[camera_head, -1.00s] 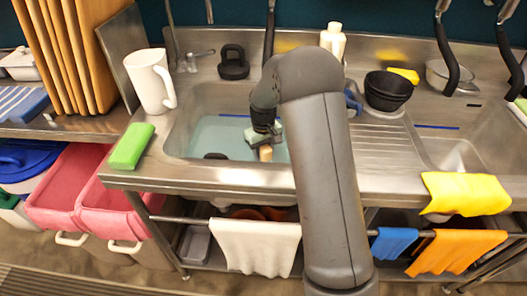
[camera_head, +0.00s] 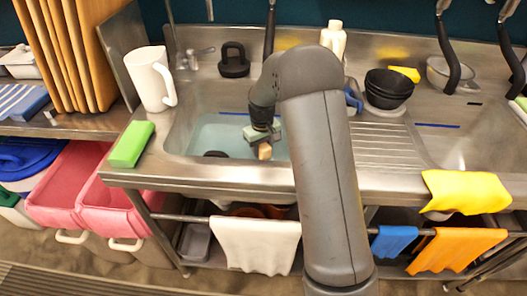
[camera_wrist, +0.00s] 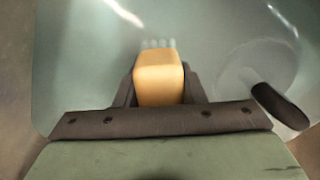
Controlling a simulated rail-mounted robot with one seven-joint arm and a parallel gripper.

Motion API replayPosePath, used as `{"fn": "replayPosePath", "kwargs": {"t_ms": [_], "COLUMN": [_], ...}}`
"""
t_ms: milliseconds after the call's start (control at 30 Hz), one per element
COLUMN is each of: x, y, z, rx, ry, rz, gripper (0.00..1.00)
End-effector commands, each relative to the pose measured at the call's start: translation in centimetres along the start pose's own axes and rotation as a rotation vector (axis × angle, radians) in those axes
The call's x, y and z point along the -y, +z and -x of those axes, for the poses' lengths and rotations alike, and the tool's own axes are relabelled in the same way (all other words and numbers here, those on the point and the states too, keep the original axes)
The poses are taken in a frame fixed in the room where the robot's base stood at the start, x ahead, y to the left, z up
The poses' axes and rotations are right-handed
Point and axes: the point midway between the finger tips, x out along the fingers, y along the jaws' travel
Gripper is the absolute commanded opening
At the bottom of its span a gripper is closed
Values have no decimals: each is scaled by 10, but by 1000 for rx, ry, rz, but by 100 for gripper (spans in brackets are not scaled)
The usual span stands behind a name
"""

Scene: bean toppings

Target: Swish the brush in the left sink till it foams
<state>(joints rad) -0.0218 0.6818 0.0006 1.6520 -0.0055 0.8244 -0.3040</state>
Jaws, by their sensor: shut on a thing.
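The left sink (camera_head: 185,130) holds pale greenish water (camera_head: 222,136). My gripper (camera_head: 262,143) is low in this sink, toward its right side. It is shut on the brush (camera_head: 265,151), whose light wooden block shows between the fingers; the wrist view also shows the brush (camera_wrist: 158,80) held between the dark fingers of my gripper (camera_wrist: 158,92). A small row of pale round spots shows just beyond the block in the wrist view; I cannot tell whether they are bristles or bubbles. No wide foam shows on the water.
A dark-handled round thing (camera_wrist: 280,106) lies in the water beside the brush. A white pitcher (camera_head: 152,78) and green sponge (camera_head: 131,144) stand left of the sink. Black bowls (camera_head: 388,88) sit at right. The sink walls surround my gripper.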

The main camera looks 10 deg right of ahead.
Motion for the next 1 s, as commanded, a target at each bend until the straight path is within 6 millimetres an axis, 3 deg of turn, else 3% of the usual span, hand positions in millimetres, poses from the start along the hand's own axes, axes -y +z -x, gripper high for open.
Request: {"fn": "replayPosePath", "kwargs": {"t_ms": [267,800,1000], "x": [14,-21,-18], "y": [-11,14,12], "z": [0,0,0], "rx": [0,-1,-1], "ry": [1,0,0], "rz": [0,-2,2], "gripper": [15,15,15]}}
